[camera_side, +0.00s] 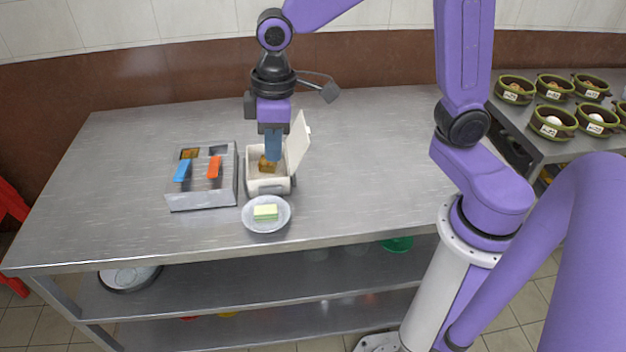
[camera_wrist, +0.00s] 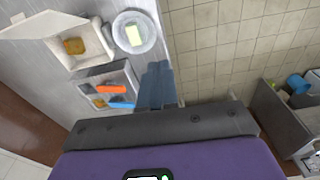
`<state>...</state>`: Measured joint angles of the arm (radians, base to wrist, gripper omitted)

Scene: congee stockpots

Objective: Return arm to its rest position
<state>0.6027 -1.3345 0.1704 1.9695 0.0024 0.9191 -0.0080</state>
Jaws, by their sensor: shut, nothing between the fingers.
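My gripper (camera_side: 273,156) is shut and empty, pointing down. In the side view its fingertips appear in front of the open white box (camera_side: 268,186) and its raised lid; the exact height above the box is hard to tell. A golden-brown piece (camera_side: 268,168) lies in the box. The wrist view shows my closed blue-grey fingers (camera_wrist: 158,82), the white box (camera_wrist: 95,55) and the brown piece (camera_wrist: 74,46) apart from them.
A metal tray (camera_side: 202,198) with blue-handled (camera_side: 182,171) and orange-handled (camera_side: 214,167) tools stands left of the box. A plate (camera_side: 257,224) with a pale green-yellow block (camera_side: 265,212) is in front. Green bowls (camera_side: 553,122) stand on the right counter. The table's right half is clear.

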